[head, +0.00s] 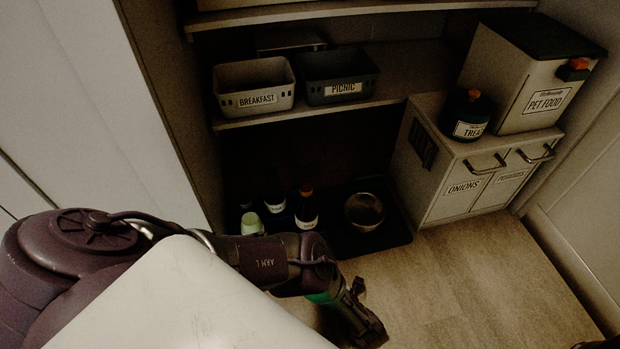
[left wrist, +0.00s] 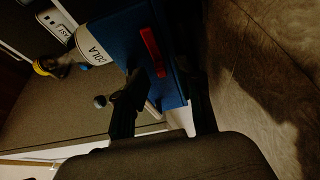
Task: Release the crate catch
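In the left wrist view, a blue crate (left wrist: 133,38) with a red bar (left wrist: 152,52) on its face lies ahead of my left gripper (left wrist: 165,104). The red bar may be the catch; I cannot tell for sure. The gripper's two dark fingers are apart, one on each side of the crate's near part in the picture. Whether they touch it is not clear. In the head view, my left gripper (head: 366,322) is low over the wooden floor, and I cannot make out the blue crate there. My right gripper is not recognisable in either view.
A dark mat (head: 385,240) holds a metal bowl (head: 364,211) and bottles under the shelf. The low cabinet (head: 460,193) at right carries a pet food bin (head: 540,105) and a treats jar (head: 467,116). In the left wrist view, a white labelled container (left wrist: 92,46) is beside the crate.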

